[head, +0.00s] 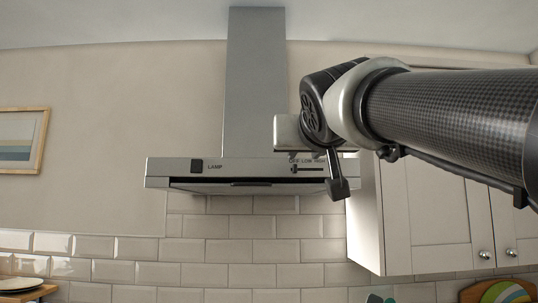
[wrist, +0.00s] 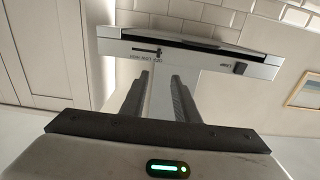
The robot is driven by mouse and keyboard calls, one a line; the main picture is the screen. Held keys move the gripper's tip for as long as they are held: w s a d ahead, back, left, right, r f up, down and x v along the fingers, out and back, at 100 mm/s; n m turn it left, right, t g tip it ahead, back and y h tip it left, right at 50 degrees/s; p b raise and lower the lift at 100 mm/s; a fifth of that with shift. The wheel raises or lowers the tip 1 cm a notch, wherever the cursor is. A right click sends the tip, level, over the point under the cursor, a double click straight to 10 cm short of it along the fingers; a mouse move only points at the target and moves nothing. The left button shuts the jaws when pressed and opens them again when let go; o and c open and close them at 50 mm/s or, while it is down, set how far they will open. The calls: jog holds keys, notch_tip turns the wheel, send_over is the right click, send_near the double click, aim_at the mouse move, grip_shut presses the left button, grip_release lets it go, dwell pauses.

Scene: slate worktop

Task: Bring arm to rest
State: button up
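My gripper (head: 340,188) is raised in front of the right part of the range hood in the head view. In the wrist view my gripper (wrist: 161,80) has its two dark fingers apart with nothing between them, pointing towards the hood. The metal hood (head: 230,178) carries a dark square lamp switch (head: 197,166) on its left. A slider (head: 295,169) marked OFF, LOW and HIGH sits on its right, at the OFF end. The slider also shows in the wrist view (wrist: 158,52), upside down. I cannot tell whether a finger touches the hood.
A white wall cabinet (head: 437,225) stands right of the hood, close behind my arm. The hood's chimney (head: 256,80) rises to the ceiling. A framed picture (head: 22,140) hangs at left. A wooden stand with plates (head: 22,284) is at lower left. The tiled wall below the hood is clear.

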jog(key=shift+w, duration=0.1)
jog(key=s+d+f+g+h+p, duration=0.1)
jog(key=s+d+f+g+p, duration=0.2)
jog(key=f, duration=0.8)
jog(key=s+d+f+g+p, duration=0.2)
jog(key=s+f+g, duration=0.15)
jog(key=f, duration=0.75)
jog(key=s+f+g+p, duration=0.1)
jog(key=s+f+g, duration=0.2)
jog(key=s+f, duration=0.4)
jog(key=s+d+f+g+y+p, duration=0.1)
jog(key=s+f+g, duration=0.2)
jog(key=s+f, duration=0.5)
notch_tip(320, 180, down, 6)
jog(key=shift+s+r, duration=0.2)
jog(key=shift+r, duration=0.05)
